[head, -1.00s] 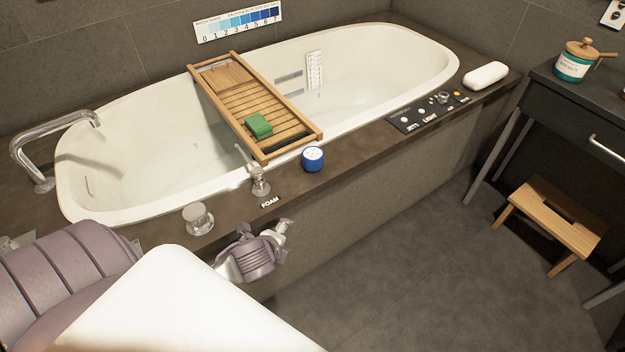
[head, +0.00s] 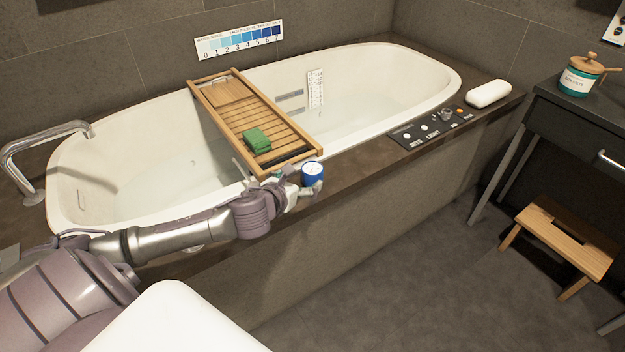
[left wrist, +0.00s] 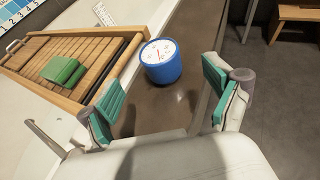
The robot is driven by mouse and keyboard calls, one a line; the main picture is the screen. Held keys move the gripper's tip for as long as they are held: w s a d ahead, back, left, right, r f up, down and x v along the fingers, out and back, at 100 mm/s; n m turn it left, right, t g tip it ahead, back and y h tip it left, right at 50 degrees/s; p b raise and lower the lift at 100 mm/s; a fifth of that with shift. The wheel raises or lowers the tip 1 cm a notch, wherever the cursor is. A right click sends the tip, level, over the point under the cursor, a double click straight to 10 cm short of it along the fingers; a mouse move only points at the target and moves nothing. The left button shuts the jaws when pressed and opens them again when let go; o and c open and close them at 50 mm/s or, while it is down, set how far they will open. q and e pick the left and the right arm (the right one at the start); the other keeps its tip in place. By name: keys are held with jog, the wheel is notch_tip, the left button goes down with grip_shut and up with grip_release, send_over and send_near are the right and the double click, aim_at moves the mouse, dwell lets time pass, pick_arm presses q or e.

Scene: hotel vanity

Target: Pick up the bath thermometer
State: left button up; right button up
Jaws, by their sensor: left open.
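The bath thermometer is a short blue cylinder (head: 312,174) with a white dial on top. It stands upright on the dark tub ledge, just right of the wooden bath tray's near end. In the left wrist view the thermometer (left wrist: 161,62) shows its dial and red needle. My left gripper (head: 299,184) is open and empty at the near left side of it. In the left wrist view its two green-padded fingers (left wrist: 162,88) are spread wide, with the thermometer just beyond and between them, apparently not touched. My right gripper is not in view.
The wooden bath tray (head: 222,97) with a green sponge (head: 257,140) spans the tub (head: 66,160), close to the left finger. A control panel (head: 432,128) and a white pillow-like object (head: 489,94) lie along the ledge to the right.

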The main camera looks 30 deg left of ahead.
aim_at(310, 171)
pick_arm(q)
jog(key=x, duration=0.3)
jog(key=shift+w+f+b, duration=0.1)
jog(key=shift+w+b, duration=0.1)
jog(key=shift+b, duration=0.15)
jog(key=b+x, duration=0.1)
jog(key=x, duration=0.1)
jog(key=shift+w+a, duration=0.15)
jog(key=shift+w, duration=0.25)
jog(key=shift+w+a+f, duration=0.1)
jog(key=shift+w+f, duration=0.2)
jog(key=shift+w, duration=0.55)
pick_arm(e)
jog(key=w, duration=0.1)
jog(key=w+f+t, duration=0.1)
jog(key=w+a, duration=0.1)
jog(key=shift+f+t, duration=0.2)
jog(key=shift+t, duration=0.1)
pick_arm(q)
jog(key=shift+c, duration=0.2)
jog(key=c, duration=1.3)
jog(key=shift+o, duration=0.2)
